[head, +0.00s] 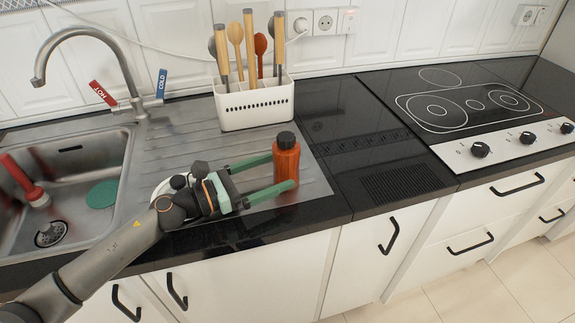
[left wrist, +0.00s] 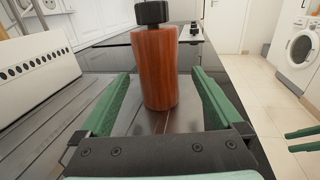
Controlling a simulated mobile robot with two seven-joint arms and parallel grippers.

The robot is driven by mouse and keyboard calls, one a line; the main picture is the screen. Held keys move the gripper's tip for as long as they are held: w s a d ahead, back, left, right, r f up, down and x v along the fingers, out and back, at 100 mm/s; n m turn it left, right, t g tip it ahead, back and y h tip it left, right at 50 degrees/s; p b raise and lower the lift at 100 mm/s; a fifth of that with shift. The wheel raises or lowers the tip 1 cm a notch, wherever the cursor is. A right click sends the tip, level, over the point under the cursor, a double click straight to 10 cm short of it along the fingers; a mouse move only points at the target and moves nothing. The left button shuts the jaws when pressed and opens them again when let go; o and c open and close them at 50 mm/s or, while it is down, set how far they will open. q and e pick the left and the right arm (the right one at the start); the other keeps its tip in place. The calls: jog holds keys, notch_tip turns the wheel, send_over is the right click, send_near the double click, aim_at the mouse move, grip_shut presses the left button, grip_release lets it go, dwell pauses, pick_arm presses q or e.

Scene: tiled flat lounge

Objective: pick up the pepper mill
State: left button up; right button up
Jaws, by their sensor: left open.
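The pepper mill (head: 287,160) is an upright reddish-brown wooden cylinder with a black top. It stands on the right part of the ribbed metal drainboard (head: 190,132). My left gripper (head: 277,174) is open, with its green fingers on either side of the mill's lower body.
A white utensil holder (head: 254,104) with several utensils stands just behind the mill. The sink (head: 75,180) with a tall tap (head: 105,60) is at the left. A black cooktop (head: 460,100) is at the right. Dark counter (head: 350,135) right of the mill is clear.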

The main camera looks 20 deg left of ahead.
aim_at(297, 160)
pick_arm(q)
jog(key=shift+x, duration=0.8)
jog(key=x, duration=0.1)
jog(key=p+x, duration=0.1)
jog(key=x, duration=0.2)
jog(key=shift+w+r+p, duration=0.25)
jog(key=shift+r+p, duration=0.1)
jog(key=shift+w+d+f, duration=0.1)
jog(key=shift+w+d, duration=0.1)
jog(key=c, duration=1.5)
pick_arm(e)
jog(key=shift+d+r, duration=0.65)
